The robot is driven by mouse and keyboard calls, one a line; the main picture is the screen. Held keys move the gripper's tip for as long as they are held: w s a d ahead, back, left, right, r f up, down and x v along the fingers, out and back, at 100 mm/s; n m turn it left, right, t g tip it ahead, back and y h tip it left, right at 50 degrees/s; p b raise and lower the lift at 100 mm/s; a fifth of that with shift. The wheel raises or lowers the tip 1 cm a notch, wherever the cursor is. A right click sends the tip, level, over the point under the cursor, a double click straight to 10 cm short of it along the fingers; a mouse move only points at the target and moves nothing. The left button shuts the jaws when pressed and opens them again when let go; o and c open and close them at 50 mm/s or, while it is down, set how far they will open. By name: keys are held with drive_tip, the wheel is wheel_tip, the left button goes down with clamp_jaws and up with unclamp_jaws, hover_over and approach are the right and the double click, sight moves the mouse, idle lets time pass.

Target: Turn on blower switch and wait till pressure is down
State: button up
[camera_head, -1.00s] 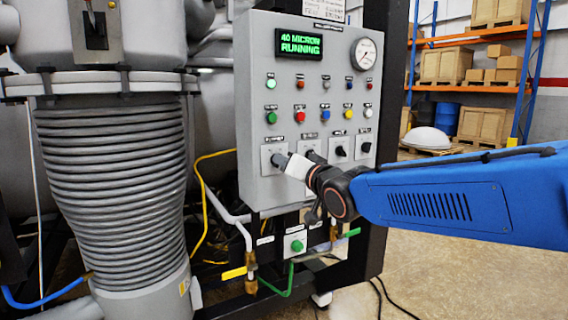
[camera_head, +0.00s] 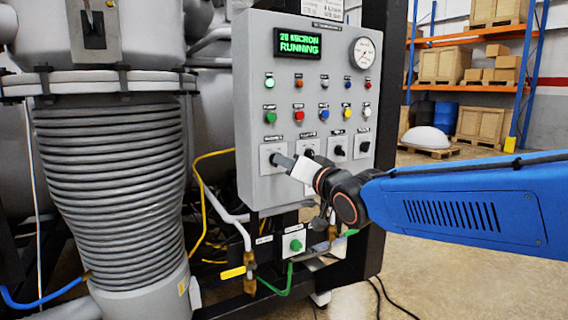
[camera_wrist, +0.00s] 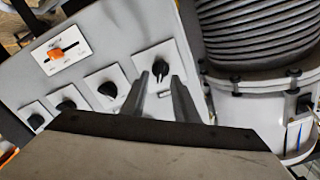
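The grey control panel (camera_head: 250,90) carries a row of black rotary switches with small labels I cannot read, so I cannot tell which is the blower's. The leftmost switch (camera_head: 275,159) is in front of my gripper (camera_head: 287,162). In the wrist view this switch (camera_wrist: 160,68) shows just beyond and between the two fingertips of my gripper (camera_wrist: 160,76). The fingers are apart with a gap between them, holding nothing. The second switch (camera_head: 309,153) is partly visible behind the gripper. The green display (camera_head: 298,43) reads "20 MICRON RUNNING". The round pressure gauge (camera_head: 363,53) is at the panel's upper right.
Rows of coloured buttons and lamps (camera_head: 298,117) lie above the switches. A green-button box (camera_head: 294,242) and hoses are below the panel. A ribbed grey column (camera_head: 110,170) stands left. An orange lever switch (camera_wrist: 62,50) shows in the wrist view. Open floor (camera_head: 450,275) lies right.

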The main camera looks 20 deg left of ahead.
drive_tip(key=v, duration=1.4)
drive_tip(key=shift+s+d, duration=0.15)
drive_tip(key=shift+d, duration=0.05)
drive_tip(key=d+f+m+h, duration=0.2)
drive_tip(key=d+f+h, duration=0.4)
drive_tip(key=d, duration=0.7)
drive_tip(key=d+f+m+h, duration=0.1)
drive_tip(key=d+f+h, duration=0.3)
drive_tip(key=d+f, duration=0.75)
drive_tip(key=s+d+f+g+h, duration=0.1)
drive_tip(key=s+d+f+g, duration=0.2)
drive_tip(key=s+d+f, duration=0.2)
drive_tip(key=s+d+f+g+h, duration=0.2)
drive_tip(key=s+d+f+g, duration=0.2)
drive_tip(key=s+d, duration=0.7)
wheel_tip(320, 180, down, 3)
drive_tip(key=shift+s+d+r+m+h, duration=0.15)
drive_tip(key=shift+s+d+m+h, duration=0.2)
drive_tip(key=shift+s, duration=0.85)
